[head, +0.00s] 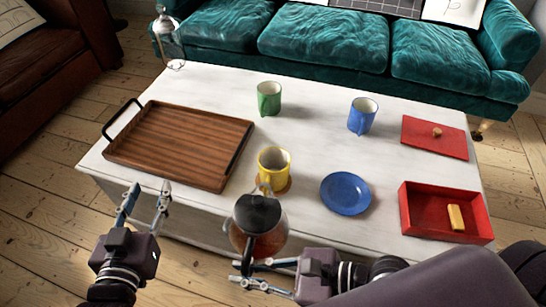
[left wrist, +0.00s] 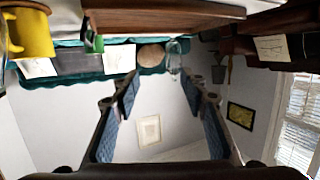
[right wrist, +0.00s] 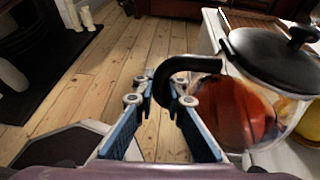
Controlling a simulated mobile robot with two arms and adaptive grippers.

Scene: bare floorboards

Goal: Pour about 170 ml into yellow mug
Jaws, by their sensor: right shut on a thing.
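My right gripper (head: 250,270) is shut on the black handle (right wrist: 178,75) of a glass pot (head: 276,238). The pot has a black lid (head: 260,212) and holds brown-orange liquid, which also shows in the right wrist view (right wrist: 235,110). The pot is just in front of the yellow mug (head: 272,160), its top close to the mug's near side. The mug stands upright on a round brown coaster (head: 287,187); its fill level cannot be told. In the left wrist view the mug (left wrist: 32,36) is at the upper left. My left gripper (head: 146,195) is open and empty at the table's near left edge.
The white table (head: 320,125) holds a wooden tray (head: 180,145), green mug (head: 268,98), blue mug (head: 362,115), blue plate (head: 346,194), red lid (head: 430,140) and red box (head: 420,215) with a yellow block (head: 456,217). A teal sofa (head: 325,40) stands behind.

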